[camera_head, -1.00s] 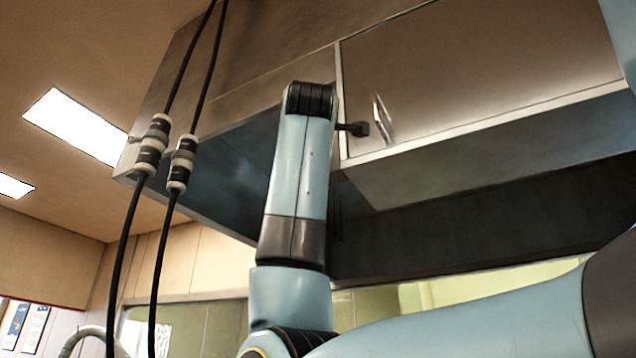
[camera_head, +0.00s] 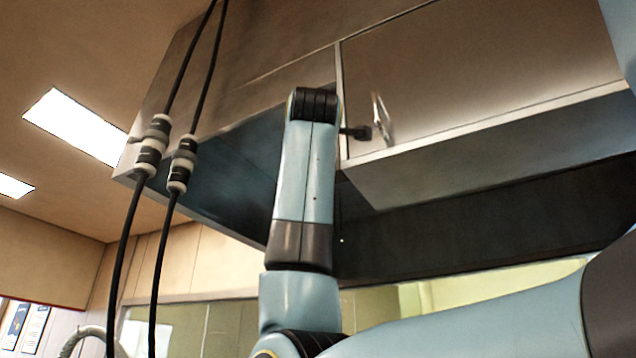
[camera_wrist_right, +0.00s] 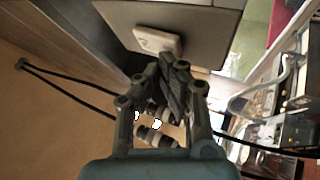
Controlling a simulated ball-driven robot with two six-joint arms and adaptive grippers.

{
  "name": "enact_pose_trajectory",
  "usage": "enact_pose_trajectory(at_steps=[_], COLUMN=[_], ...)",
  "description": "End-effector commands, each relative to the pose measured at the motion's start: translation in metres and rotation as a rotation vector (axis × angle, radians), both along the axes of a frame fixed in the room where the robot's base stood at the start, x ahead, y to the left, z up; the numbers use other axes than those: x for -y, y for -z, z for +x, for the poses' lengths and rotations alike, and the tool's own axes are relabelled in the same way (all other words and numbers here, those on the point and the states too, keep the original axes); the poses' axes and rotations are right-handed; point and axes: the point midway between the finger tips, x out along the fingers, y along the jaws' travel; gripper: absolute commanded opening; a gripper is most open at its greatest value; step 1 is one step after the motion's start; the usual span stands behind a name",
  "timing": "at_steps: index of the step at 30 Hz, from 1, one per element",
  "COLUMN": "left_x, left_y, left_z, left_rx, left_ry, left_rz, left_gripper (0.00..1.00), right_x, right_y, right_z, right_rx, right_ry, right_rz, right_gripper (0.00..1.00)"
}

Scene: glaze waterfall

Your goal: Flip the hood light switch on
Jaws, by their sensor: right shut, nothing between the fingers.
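The hood (camera_head: 225,160) is a large grey metal box high up in the head view. In the right wrist view, a pale switch plate (camera_wrist_right: 156,40) sits on a grey panel of the hood (camera_wrist_right: 205,30). Its on or off position is too small to tell. My right gripper (camera_wrist_right: 172,62) is shut and empty, its tips close to the plate's lower right edge. I cannot tell whether they touch. In the head view, my right arm stands upright before the hood and hides the switch. My left gripper is not in view.
A metal handle (camera_head: 381,118) is on the hood's front door panel, right of my right wrist. Two black cables (camera_head: 122,250) with pale connectors hang at the left; they show below the gripper in the wrist view too. A lit ceiling panel (camera_head: 75,125) is at upper left.

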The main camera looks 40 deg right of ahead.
Motion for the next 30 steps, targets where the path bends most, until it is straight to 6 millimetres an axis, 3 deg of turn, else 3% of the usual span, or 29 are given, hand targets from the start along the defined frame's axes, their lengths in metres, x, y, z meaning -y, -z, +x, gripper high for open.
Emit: enact_pose_trajectory(at_steps=[14,30], left_x=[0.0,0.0], left_y=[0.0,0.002], left_z=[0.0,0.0], left_rx=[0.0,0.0], left_ry=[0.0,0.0], left_rz=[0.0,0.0], left_gripper=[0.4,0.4], right_x=[0.002,-0.013], right_y=[0.0,-0.001], right_z=[0.001,-0.005], right_rx=[0.0,-0.001], right_ry=[0.0,0.0], right_rz=[0.0,0.0], right_gripper=[0.0,0.0])
